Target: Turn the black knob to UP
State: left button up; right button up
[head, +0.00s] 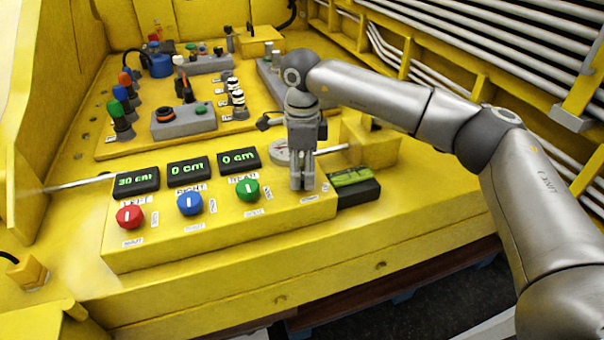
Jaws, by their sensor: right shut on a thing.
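My right gripper (302,186) points down at the right end of the yellow control box (228,240), in line with the row of knobs. Its fingers are shut at the spot right of the green knob (248,190), on the black knob, which they hide. I cannot read which way the black knob points. A small white label shows just below the fingertips. My left gripper is not in view.
A red knob (130,216) and a blue knob (190,203) sit left of the green one. Displays above read 30 cm (136,181), 0 cm (188,171) and 0 cm (239,160). A black box (360,192) with a green screen stands close right of the fingers. Joysticks and buttons fill the panel behind.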

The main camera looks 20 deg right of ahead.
aim_at(302, 172)
jog(key=n+b, duration=0.1)
jog(key=n, duration=0.2)
jog(key=shift+n, duration=1.7)
jog(key=shift+r, duration=0.1)
jog(key=o, duration=1)
jog(key=shift+o, duration=0.2)
notch_tip(302, 172, up, 12)
